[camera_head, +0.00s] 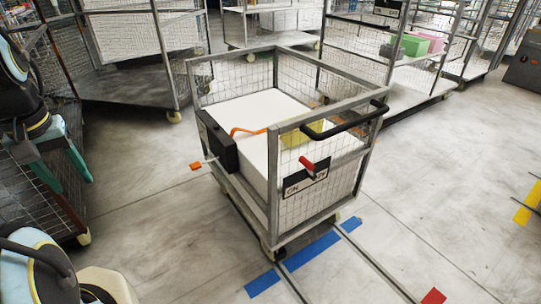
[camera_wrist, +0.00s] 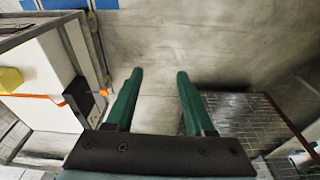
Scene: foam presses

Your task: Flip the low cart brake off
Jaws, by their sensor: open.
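The low cart (camera_head: 277,133) is a grey metal frame with mesh walls, standing in the middle of the head view. On its near side a black-and-white plate (camera_head: 292,190) reads ON at its left end; the right end is partly hidden. A red-tipped brake lever (camera_head: 307,163) sits above the plate, its red end tipped up and left. My gripper (camera_head: 75,150) is at the left edge of the head view, well apart from the cart. In the wrist view my gripper (camera_wrist: 160,72) has its two green fingers spread, with only floor between them. The cart shows there at left (camera_wrist: 22,40).
The cart holds a white block (camera_head: 258,108) and a yellow piece. A black push handle (camera_head: 345,120) juts from its right side. A black box (camera_head: 217,140) with an orange tab is on its left. Tall mesh carts (camera_head: 125,85) stand behind. Floor in front right is clear.

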